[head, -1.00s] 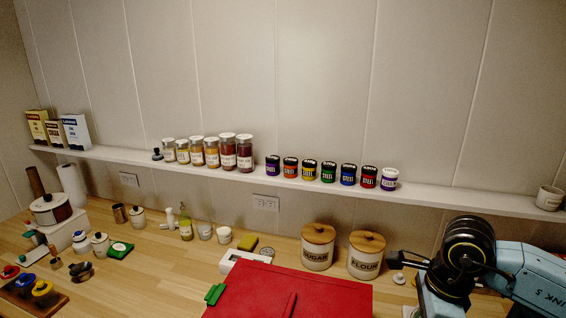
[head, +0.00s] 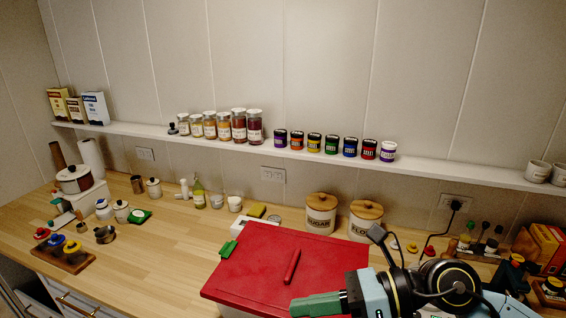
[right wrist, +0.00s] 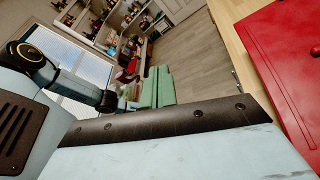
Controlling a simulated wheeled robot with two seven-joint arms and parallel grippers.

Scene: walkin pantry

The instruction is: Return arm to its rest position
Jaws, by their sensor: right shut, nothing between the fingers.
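My right arm (head: 445,285) comes in from the lower right in the head view. Its gripper (head: 318,305), with green fingers, points left at the bottom edge, in front of or over the near part of the red box or board (head: 265,265). The green fingers also show in the right wrist view (right wrist: 157,88), close together with nothing between them. That view looks past my arm toward the floor and a far shelf. My left gripper is in neither view.
A black plug cable (head: 432,240) and boxes (head: 545,245) are at the right. Bare counter (head: 160,245) lies left.

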